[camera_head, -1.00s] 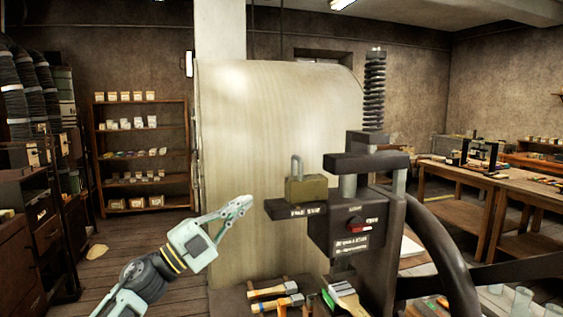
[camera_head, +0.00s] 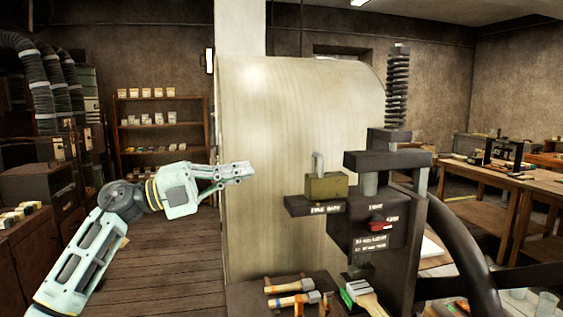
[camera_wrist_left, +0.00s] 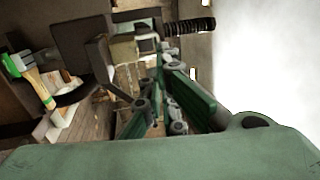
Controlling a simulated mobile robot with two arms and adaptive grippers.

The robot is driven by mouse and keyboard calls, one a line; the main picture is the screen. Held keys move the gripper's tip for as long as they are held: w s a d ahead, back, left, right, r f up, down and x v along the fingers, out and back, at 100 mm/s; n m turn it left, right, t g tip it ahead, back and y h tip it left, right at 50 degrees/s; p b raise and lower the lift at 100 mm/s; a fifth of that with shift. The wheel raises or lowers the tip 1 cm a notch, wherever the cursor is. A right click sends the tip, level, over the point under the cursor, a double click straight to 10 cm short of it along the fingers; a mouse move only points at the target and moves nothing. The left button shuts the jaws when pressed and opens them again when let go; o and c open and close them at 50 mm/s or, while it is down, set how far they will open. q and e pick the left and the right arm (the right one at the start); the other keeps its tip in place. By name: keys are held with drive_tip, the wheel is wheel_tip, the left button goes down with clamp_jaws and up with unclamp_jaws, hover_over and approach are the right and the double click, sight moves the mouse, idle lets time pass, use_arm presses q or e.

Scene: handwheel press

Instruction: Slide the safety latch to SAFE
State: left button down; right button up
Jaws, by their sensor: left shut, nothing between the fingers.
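The latch appears to be a brass, padlock-like block (camera_head: 327,185) with an upright grey loop. It sits on a dark ledge (camera_head: 300,207) at the left of the press; the small white lettering on the ledge's front is hard to read. My left gripper (camera_head: 250,170) is shut and empty. It points right, in front of the pale curved panel, left of the brass block and apart from it. Its fingers (camera_wrist_left: 160,85) also show in the left wrist view, with nothing between them. My right gripper is out of view.
The dark press (camera_head: 365,215) carries a red knob (camera_head: 378,226) and a spring column. Wooden-handled tools (camera_head: 293,292) and a green-and-white brush (camera_head: 362,297) lie below. A large pale curved panel (camera_head: 290,110) stands behind. The space between gripper and ledge looks clear.

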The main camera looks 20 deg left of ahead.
sight(316, 157)
use_arm(q)
drive_tip(key=p+x, duration=0.2)
drive_tip(key=x, duration=0.4)
drive_tip(key=p+x, duration=0.3)
drive_tip(key=x, duration=0.3)
drive_tip(key=shift+w+d+r, duration=0.1)
drive_tip(key=shift+w+r, duration=0.05)
drive_tip(key=shift+r, duration=0.1)
drive_tip(key=shift+w+d+f+p, duration=0.1)
drive_tip(key=shift+w+d+p, duration=0.3)
drive_tip(key=shift+d+p, duration=0.15)
drive_tip(key=shift+w+d, duration=0.2)
drive_tip(key=shift+d, duration=0.1)
drive_tip(key=x, duration=0.1)
drive_tip(key=p+x, duration=0.1)
drive_tip(key=x, duration=0.1)
drive_tip(key=shift+w+d+f+p, duration=0.1)
drive_tip(key=shift+d+f+p, duration=0.1)
drive_tip(key=shift+p, duration=0.1)
drive_tip(key=shift+a, duration=0.1)
